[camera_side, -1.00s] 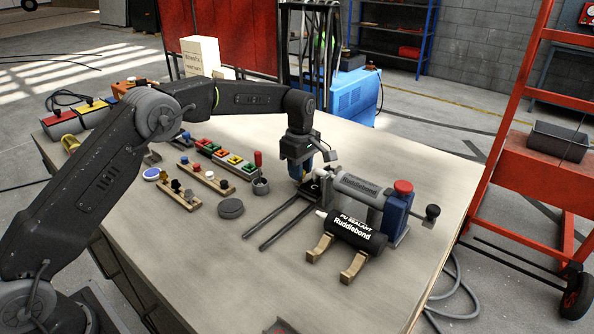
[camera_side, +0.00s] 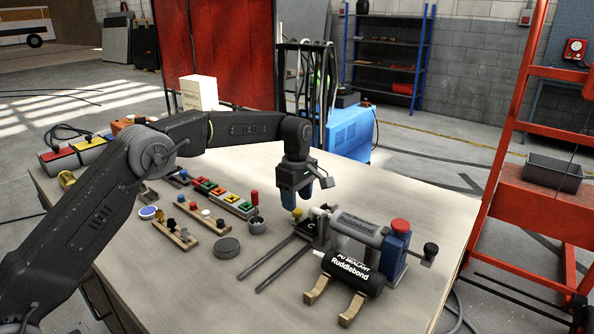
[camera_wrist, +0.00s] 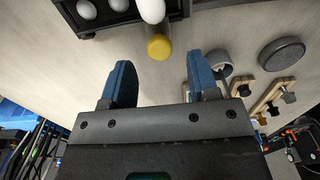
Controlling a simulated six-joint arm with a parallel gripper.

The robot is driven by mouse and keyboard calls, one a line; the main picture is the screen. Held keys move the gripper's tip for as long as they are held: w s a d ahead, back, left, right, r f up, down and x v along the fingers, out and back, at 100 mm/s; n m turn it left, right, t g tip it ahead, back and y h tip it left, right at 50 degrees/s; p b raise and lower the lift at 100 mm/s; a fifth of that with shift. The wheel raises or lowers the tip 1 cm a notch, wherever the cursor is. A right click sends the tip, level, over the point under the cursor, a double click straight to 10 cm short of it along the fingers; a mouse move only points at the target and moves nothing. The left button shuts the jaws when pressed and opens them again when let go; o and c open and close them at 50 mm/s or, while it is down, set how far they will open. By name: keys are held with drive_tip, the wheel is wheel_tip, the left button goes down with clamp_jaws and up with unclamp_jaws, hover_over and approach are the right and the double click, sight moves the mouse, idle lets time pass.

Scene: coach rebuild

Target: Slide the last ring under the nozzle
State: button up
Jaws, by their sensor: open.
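My gripper (camera_side: 303,193) is open and empty, with blue fingers pointing down above the left end of the dispenser (camera_side: 357,232). In the wrist view its fingers (camera_wrist: 160,82) stand apart. A yellow round piece (camera_wrist: 160,46) lies beyond the fingertips, by the end of the white nozzle (camera_wrist: 152,8). I cannot tell whether they touch. The yellow piece also shows in the side view (camera_side: 297,213), just below the fingers. I cannot tell whether this piece is the ring, as no hole shows.
A black sealant tube (camera_side: 352,272) lies on wooden cradles in front of the dispenser. Two dark rails (camera_side: 272,262) run toward the front left. A grey disc (camera_side: 227,247), a grey cup (camera_side: 257,227) and a row of coloured squares (camera_side: 222,195) stand to the left.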

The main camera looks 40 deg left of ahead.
wheel_tip(320, 180, up, 11)
drive_tip(key=shift+f, duration=0.15)
idle(0.4)
drive_tip(key=s+r+m+t, duration=0.2)
drive_tip(key=s+r+m, duration=0.3)
drive_tip(key=s, duration=0.4)
drive_tip(key=s+r+m+t, duration=0.1)
drive_tip(key=s+r+m, duration=0.35)
drive_tip(key=s, duration=0.45)
drive_tip(key=s+f+m+t, duration=0.1)
drive_tip(key=s+f+m, duration=0.3)
drive_tip(key=s, duration=0.6)
drive_tip(key=s+f+m+t, duration=0.1)
drive_tip(key=s+f+m, duration=0.3)
drive_tip(key=s, duration=0.6)
drive_tip(key=shift+d+f+t, duration=0.2)
drive_tip(key=shift+f+t, duration=0.1)
drive_tip(key=shift+f, duration=0.1)
